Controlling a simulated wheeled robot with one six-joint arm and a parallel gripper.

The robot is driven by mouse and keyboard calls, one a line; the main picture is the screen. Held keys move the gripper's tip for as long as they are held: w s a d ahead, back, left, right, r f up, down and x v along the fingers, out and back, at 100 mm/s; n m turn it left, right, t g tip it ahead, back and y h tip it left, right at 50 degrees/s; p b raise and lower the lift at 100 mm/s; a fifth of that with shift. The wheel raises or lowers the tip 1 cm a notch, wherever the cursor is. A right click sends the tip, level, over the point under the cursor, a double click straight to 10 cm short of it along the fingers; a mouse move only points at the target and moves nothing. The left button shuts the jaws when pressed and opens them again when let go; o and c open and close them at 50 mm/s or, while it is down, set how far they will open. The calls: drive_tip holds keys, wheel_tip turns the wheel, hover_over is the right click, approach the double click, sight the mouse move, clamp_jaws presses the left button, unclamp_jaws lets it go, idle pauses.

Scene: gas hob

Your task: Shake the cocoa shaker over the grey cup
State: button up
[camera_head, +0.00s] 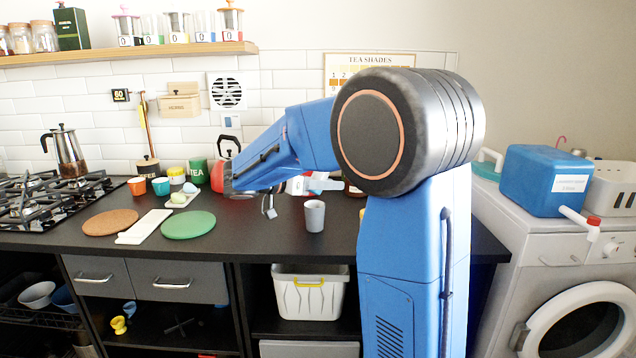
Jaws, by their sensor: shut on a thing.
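The grey cup (314,216) stands upright on the dark counter, right of the green round mat. My blue arm reaches from the right across the counter, and its forearm covers much of the space behind it. My gripper (268,203) shows only as a small grey part below the forearm, left of the cup and apart from it. It is shut on a small grey thing, which seems to be the cocoa shaker (270,212). Most of the gripper and shaker is hidden or too small to make out.
A green round mat (188,225), a white board (144,227) and a brown round mat (110,222) lie left. Small cups, a green TEA tin (198,172) and a red kettle (217,178) stand behind. The gas hob (40,200) is far left. Counter around the cup's front is clear.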

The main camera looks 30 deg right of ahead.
sight(323, 172)
drive_tip(key=shift+r, duration=1.85)
drive_tip(key=y, duration=0.5)
drive_tip(key=shift+s+a+r+n, duration=0.1)
drive_tip(key=shift+a+r+n, duration=0.05)
drive_tip(key=shift+a+n, duration=0.25)
drive_tip(key=shift+s+a+n+g+y, duration=0.1)
drive_tip(key=shift+a+n+g+y, duration=0.1)
drive_tip(key=shift+y, duration=0.85)
drive_tip(key=shift+w+a+n+g+y, duration=0.1)
drive_tip(key=shift+a+g+y, duration=0.1)
drive_tip(key=shift+y, duration=0.8)
drive_tip(key=shift+s+a+n+g+y, duration=0.1)
drive_tip(key=shift+a+g+y, duration=0.1)
drive_tip(key=shift+y, duration=0.85)
